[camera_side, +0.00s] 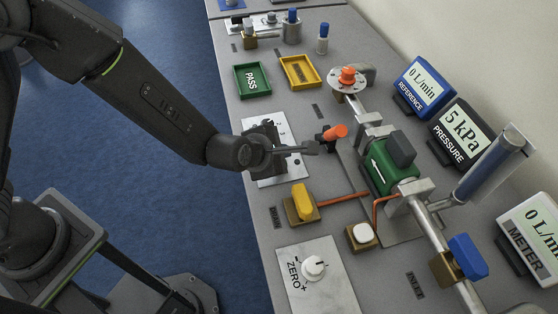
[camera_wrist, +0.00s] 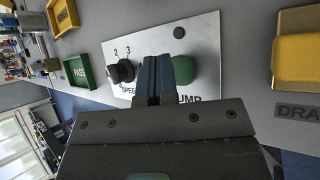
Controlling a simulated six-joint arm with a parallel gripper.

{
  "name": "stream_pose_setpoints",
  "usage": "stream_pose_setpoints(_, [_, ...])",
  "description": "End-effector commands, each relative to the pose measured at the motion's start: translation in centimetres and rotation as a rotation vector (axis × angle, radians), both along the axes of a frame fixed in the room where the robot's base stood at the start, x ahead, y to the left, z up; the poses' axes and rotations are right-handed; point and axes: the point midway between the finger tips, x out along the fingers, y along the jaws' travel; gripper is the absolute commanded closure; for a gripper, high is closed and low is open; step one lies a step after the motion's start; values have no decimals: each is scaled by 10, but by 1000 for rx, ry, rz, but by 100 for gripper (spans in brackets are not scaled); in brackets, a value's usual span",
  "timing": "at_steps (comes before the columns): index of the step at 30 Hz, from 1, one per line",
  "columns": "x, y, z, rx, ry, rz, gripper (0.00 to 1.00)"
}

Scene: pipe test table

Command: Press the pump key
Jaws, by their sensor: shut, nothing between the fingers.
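The pump plate is a pale panel that shows in the wrist view (camera_wrist: 208,38) and, partly behind my gripper, in the side view (camera_side: 289,168). On it are a round green key (camera_wrist: 183,70) above the partly hidden word "PUMP", a black speed knob (camera_wrist: 121,71) and a small dark round spot (camera_wrist: 179,33). My gripper is shut and empty; its fingers show in the wrist view (camera_wrist: 158,75) between the knob and the green key, overlapping the key's left edge. In the side view my gripper (camera_side: 312,148) is over the plate. Whether it touches the key cannot be told.
An orange-topped valve (camera_side: 335,132) stands close to the fingertips. A yellow drain block (camera_side: 302,202) and a ZERO knob (camera_side: 313,267) are nearer the camera. The reference display (camera_side: 424,84) reads 0 L/min; the pressure display (camera_side: 462,132) reads 5 kPa. A green PASS tray (camera_side: 252,80) lies beyond.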

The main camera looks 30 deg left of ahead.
Motion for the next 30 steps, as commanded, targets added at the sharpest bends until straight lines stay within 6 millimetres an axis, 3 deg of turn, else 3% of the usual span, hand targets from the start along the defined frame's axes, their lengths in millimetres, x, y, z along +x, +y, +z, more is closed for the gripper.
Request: stream_pose_setpoints(30, [0, 0, -9, 0, 0, 0, 100])
